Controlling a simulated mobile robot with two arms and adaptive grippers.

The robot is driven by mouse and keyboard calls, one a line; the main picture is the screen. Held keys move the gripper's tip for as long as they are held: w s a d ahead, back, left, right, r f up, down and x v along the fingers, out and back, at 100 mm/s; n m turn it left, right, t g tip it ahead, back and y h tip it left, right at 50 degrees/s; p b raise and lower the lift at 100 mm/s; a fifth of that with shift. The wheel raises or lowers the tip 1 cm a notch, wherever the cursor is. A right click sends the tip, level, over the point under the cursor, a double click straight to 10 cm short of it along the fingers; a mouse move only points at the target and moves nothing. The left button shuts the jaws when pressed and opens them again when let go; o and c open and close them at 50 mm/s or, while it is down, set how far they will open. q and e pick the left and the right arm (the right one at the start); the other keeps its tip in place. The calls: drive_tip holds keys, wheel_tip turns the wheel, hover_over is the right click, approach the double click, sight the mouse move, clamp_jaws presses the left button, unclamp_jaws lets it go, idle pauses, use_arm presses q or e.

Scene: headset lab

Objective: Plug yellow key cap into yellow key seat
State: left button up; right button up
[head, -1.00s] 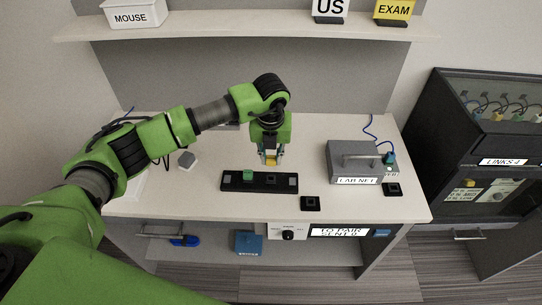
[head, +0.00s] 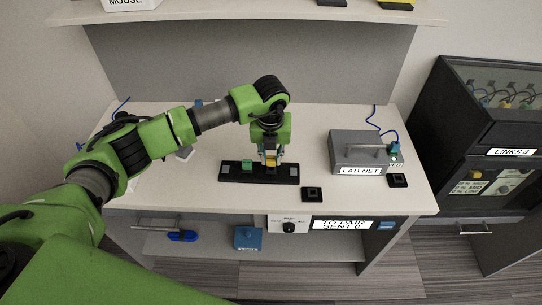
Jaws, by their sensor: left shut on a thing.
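My left gripper (head: 270,158) points down over the long black key strip (head: 258,178) on the white desk. It is shut on the small yellow key cap (head: 270,169). The cap appears at the strip's top, right of its middle. I cannot tell whether it touches the strip or is seated. The yellow key seat is not distinguishable; the cap and fingers cover that spot. A green key cap (head: 247,164) sits on the strip to the left. My right gripper is out of view.
A grey LAB NET box (head: 360,153) with a handle and blue cable stands to the right. Two small black square pads (head: 312,194) (head: 397,180) lie near the desk's front and right. A black cabinet (head: 475,170) stands beyond. The desk (head: 190,195) is clear in front of the strip.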

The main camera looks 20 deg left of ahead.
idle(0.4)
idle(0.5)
use_arm(q)
drive_tip(key=shift+b, duration=0.5)
idle(0.4)
drive_tip(key=shift+f, duration=0.2)
drive_tip(key=shift+f+b, duration=0.2)
drive_tip(key=shift+b, duration=0.1)
drive_tip(key=shift+f, duration=0.1)
drive_tip(key=shift+f+b, duration=0.6)
drive_tip(key=shift+f, duration=0.05)
